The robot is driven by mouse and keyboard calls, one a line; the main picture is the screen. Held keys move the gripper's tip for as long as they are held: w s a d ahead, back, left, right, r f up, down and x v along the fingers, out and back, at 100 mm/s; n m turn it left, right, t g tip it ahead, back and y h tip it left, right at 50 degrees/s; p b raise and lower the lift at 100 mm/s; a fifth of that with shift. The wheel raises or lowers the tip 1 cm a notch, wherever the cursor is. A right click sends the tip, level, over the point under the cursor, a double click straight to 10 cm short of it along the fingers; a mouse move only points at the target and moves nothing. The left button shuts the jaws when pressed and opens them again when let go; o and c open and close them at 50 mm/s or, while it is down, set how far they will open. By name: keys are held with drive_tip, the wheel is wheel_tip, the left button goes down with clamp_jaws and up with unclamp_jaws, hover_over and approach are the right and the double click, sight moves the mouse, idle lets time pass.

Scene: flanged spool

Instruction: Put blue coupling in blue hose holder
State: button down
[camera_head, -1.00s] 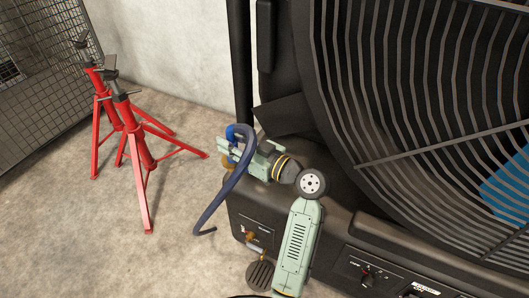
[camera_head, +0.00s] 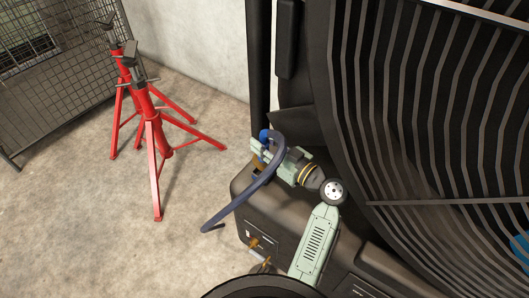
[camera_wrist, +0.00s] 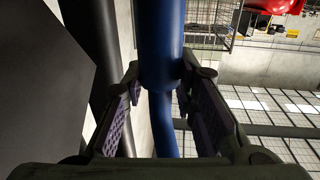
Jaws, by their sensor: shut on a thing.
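A blue hose (camera_head: 247,192) hangs from my gripper (camera_head: 264,153) in the head view. It arches over the gripper and slopes down left to a free end. The blue coupling (camera_wrist: 161,45) is the thick blue cylinder between my fingers in the wrist view, with thinner blue hose below it. My gripper (camera_wrist: 160,82) is shut on the coupling, a finger on each side. In the head view the coupling is largely hidden by gripper and hose, with only bright blue (camera_head: 264,136) showing. I cannot make out the blue hose holder in either view.
A large dark spool machine (camera_head: 430,130) with a ribbed flange fills the right. Brass fittings (camera_head: 254,243) sit on its lower front panel. Red stands (camera_head: 155,150) and a mesh cage (camera_head: 60,70) stand left. Concrete floor (camera_head: 90,240) is open between stands and machine.

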wheel_tip(320, 180, down, 4)
drive_tip(key=shift+r+p, duration=0.15)
drive_tip(key=shift+p, duration=0.15)
drive_tip(key=shift+f+b, duration=0.2)
drive_tip(key=shift+b, duration=0.2)
drive_tip(key=c, duration=1.3)
unclamp_jaws()
drive_tip(key=shift+r, duration=0.1)
drive_tip(key=shift+d+r+p, duration=0.1)
drive_tip(key=shift+p, duration=0.3)
drive_tip(key=b+v, duration=0.4)
drive_tip(key=v, duration=0.8)
drive_tip(key=shift+s, duration=0.1)
